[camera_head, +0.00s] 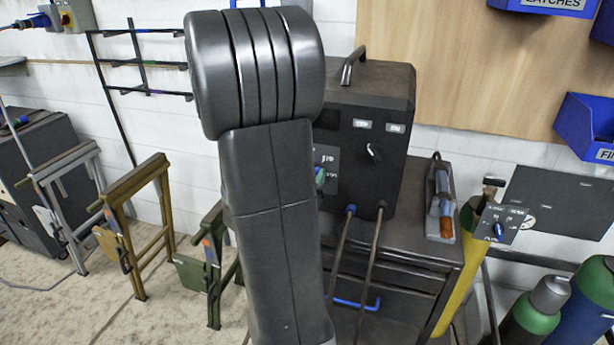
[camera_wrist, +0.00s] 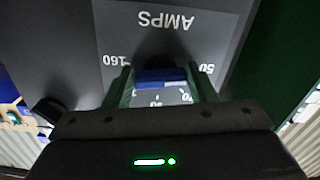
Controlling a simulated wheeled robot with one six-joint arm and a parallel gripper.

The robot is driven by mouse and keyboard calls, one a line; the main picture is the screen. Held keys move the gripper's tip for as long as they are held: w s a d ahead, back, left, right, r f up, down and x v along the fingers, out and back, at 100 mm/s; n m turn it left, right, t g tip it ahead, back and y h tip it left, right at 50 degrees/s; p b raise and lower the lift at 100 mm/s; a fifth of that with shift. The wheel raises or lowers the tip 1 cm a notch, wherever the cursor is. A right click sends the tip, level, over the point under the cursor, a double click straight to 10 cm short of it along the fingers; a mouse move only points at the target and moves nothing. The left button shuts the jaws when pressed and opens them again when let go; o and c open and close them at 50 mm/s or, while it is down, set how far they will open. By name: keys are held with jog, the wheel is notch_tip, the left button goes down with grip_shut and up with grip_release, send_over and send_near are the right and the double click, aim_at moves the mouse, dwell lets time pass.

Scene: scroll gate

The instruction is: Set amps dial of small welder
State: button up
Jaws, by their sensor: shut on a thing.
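The welder (camera_head: 395,105) is a dark box with a top handle, standing on a dark cabinet. Its grey dial plate (camera_head: 328,157) is partly hidden behind my arm. In the wrist view the plate (camera_wrist: 215,40) appears upside down, with the word AMPS and scale numbers including 160 and 50. The blue amps dial (camera_wrist: 160,77) sits between the two green fingers of my gripper (camera_wrist: 162,84), which is shut on it. A pale patch shows at the dial's right side. Its exact setting cannot be read. In the head view a bit of green shows beside the plate.
A black knob (camera_head: 374,152) is on the welder face right of the plate. Two cables hang from the welder's front over the cabinet (camera_head: 420,255). A yellow cylinder (camera_head: 455,275) and green-topped cylinders (camera_head: 537,305) stand to the right. Folding stands (camera_head: 145,230) are at the left.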

jog(key=shift+f, duration=0.1)
dwell(0.3)
jog(key=o, duration=1)
jog(key=b+v, duration=0.1)
jog(key=v, duration=1.3)
jog(key=shift+w, duration=0.15)
jog(key=p+x, duration=0.1)
jog(key=x, duration=1.2)
jog(key=shift+w+d, duration=0.15)
jog(key=shift+w, duration=0.25)
